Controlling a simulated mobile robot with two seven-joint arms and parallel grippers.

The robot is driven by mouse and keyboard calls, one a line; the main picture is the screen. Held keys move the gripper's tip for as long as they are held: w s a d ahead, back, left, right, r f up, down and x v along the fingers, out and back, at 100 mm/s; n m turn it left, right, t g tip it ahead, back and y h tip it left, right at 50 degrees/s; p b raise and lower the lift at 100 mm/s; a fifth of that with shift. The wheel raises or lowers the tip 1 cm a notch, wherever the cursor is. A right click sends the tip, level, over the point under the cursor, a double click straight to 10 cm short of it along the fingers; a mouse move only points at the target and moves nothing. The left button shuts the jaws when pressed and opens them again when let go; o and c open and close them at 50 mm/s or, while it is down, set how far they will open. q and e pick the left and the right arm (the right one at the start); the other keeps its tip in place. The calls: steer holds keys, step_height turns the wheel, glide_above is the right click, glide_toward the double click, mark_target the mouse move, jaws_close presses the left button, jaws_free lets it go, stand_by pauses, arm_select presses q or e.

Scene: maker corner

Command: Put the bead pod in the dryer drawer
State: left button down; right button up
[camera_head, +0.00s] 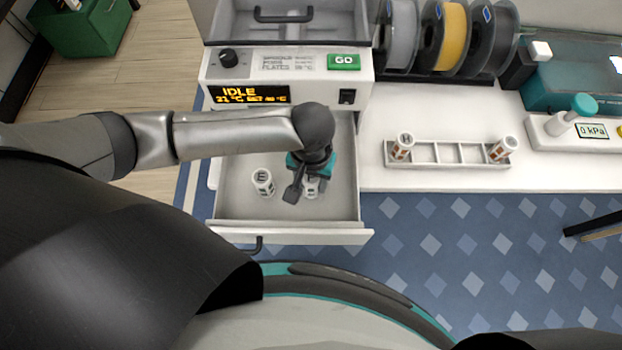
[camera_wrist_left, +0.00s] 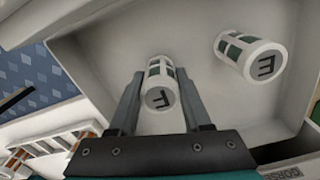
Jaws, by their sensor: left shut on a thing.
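The dryer drawer (camera_head: 235,206) is pulled open below the dryer's front panel. My left gripper (camera_head: 308,186) is over the inside of the drawer, shut on a white bead pod (camera_head: 312,187) with a dark letter on its cap. In the left wrist view this pod (camera_wrist_left: 160,88) has green windows and sits between the two fingers (camera_wrist_left: 158,98). I cannot tell whether it touches the drawer floor. A second, similar pod (camera_head: 263,182) stands in the drawer to the left; it also shows in the left wrist view (camera_wrist_left: 250,55). My right gripper is out of view.
The dryer panel (camera_head: 290,64) reads IDLE and has a green GO button (camera_head: 344,62). A white rack (camera_head: 450,154) on the counter holds a brown-windowed pod at each end, with empty slots between. Filament spools (camera_head: 445,35) stand behind. A pump (camera_head: 570,115) is at the right.

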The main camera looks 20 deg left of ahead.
mark_target(311, 178)
arm_select(q)
steer(key=shift+c, duration=1.8)
jaws_free()
steer(key=shift+f, duration=0.1)
step_height(311, 178, up, 12)
steer(key=p, duration=0.3)
steer(key=shift+p, duration=0.3)
